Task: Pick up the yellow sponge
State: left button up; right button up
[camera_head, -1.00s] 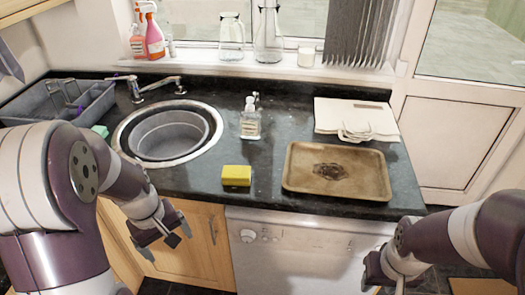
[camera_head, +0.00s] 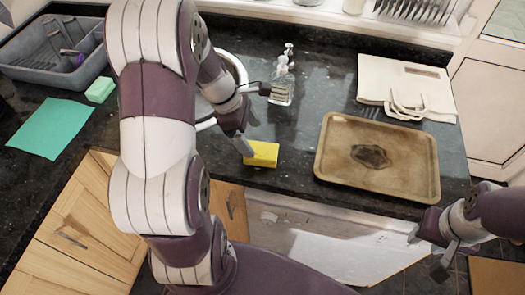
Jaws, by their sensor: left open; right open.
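The yellow sponge (camera_head: 262,154) lies on the dark granite counter near its front edge, left of the brown tray. My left gripper (camera_head: 257,122) is open just above and behind the sponge. One finger hangs close to the sponge's left end; I cannot tell whether it touches. The other finger reaches toward the soap bottle. My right gripper (camera_head: 427,252) is open and empty, low at the right, in front of the counter and away from the sponge.
A brown tray (camera_head: 330,170) lies right of the sponge. A clear soap bottle (camera_head: 283,84) stands behind it. The sink (camera_head: 238,70) is mostly hidden by my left arm.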

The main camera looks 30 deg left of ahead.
aim_at(261, 150)
pick_arm(q)
jog(key=x, duration=0.7)
jog(key=shift+f, duration=0.4)
jog(key=shift+w+f, duration=0.1)
jog(key=shift+w, duration=0.05)
jog(key=c, duration=1)
